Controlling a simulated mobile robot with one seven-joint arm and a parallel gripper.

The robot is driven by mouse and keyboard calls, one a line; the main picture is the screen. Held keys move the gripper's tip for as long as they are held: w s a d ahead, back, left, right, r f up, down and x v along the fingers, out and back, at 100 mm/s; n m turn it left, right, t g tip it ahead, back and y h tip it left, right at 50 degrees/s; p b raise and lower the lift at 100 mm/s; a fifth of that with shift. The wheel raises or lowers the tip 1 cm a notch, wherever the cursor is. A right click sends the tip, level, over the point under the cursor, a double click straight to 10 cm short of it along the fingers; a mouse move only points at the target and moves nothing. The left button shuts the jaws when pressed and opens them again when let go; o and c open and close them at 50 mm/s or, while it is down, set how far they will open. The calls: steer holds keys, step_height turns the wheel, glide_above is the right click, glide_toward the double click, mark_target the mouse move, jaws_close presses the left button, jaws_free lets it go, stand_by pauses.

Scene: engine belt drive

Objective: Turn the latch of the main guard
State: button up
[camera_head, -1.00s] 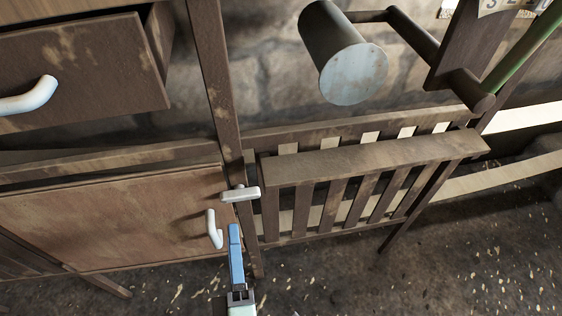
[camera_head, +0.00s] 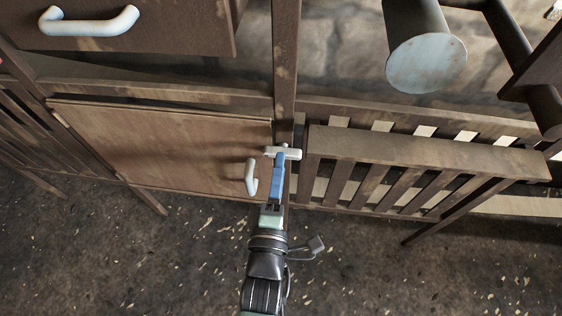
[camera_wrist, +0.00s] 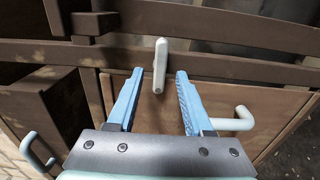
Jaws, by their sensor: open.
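The latch (camera_head: 283,152) is a small pale bar lying crosswise on the dark upright post between a wooden door panel (camera_head: 170,145) and a slatted guard (camera_head: 400,165). I cannot tell which of these is the main guard. My gripper (camera_head: 278,172) is just below the latch in the head view, its blue fingers pointing up at it and partly overlapping it. In the wrist view the fingers are open, and the latch (camera_wrist: 160,62) shows upright in the picture between the two fingertips. I see no clear contact between fingers and latch.
A white door handle (camera_head: 251,178) is close to the left of my gripper; it also shows in the wrist view (camera_wrist: 236,121). A drawer with a white handle (camera_head: 90,22) is at upper left. A grey cylinder (camera_head: 425,60) is at upper right. The floor in front is clear.

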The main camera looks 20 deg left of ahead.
steer(key=shift+x, duration=1.15)
jaws_close()
